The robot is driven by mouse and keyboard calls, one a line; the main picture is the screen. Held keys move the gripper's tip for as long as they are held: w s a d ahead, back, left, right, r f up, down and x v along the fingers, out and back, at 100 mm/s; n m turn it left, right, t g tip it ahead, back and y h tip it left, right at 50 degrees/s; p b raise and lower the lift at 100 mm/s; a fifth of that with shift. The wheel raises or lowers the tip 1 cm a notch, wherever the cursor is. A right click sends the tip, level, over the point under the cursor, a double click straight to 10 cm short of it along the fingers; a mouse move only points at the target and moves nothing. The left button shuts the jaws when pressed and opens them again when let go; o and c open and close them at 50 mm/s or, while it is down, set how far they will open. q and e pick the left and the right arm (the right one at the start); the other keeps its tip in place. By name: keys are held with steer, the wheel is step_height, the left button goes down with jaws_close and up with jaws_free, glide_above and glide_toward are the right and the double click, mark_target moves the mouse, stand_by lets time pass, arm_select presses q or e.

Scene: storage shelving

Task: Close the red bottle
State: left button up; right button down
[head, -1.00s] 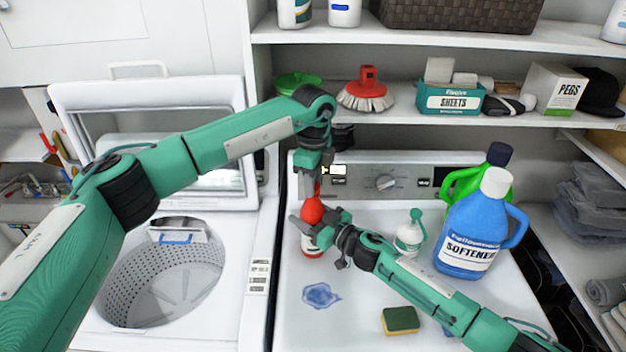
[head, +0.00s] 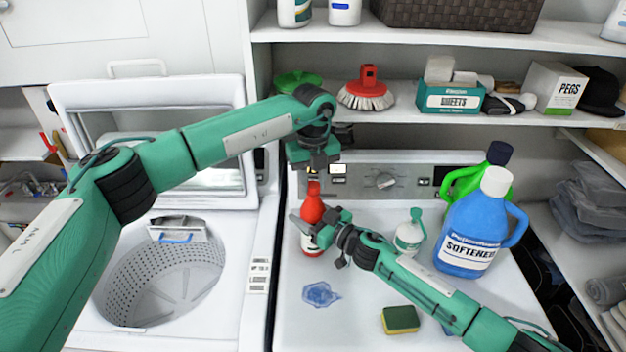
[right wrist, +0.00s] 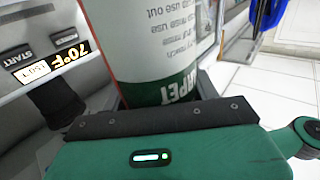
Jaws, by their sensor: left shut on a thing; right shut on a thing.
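The red bottle (head: 311,210), with a white and green label, stands upright at the left of the white machine top. It also shows in the right wrist view (right wrist: 145,40), where its label reads "CARPET". My right gripper (head: 312,230) is shut around the bottle's body from the right. My left gripper (head: 313,177) points down from above and is shut on the small red cap (head: 313,187) at the bottle's top. The cap is partly hidden by the fingers, and I cannot tell how tightly it sits on the neck.
A blue softener jug (head: 470,235), a green jug (head: 487,180) and a small white bottle (head: 409,236) stand to the right. A sponge (head: 400,320) and a blue puddle (head: 320,294) lie in front. An open washer drum (head: 165,275) is at left; a shelf (head: 410,118) runs behind.

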arm_select(q)
steer(key=o, duration=1.1)
steer(key=shift+r, duration=0.1)
steer(key=shift+r, duration=2.15)
steer(key=shift+r, duration=0.1)
steer(key=shift+c, duration=0.3)
step_height(320, 180, up, 3)
steer(key=n, duration=0.5)
steer(key=shift+r, duration=0.15)
steer(key=shift+f, duration=4.05)
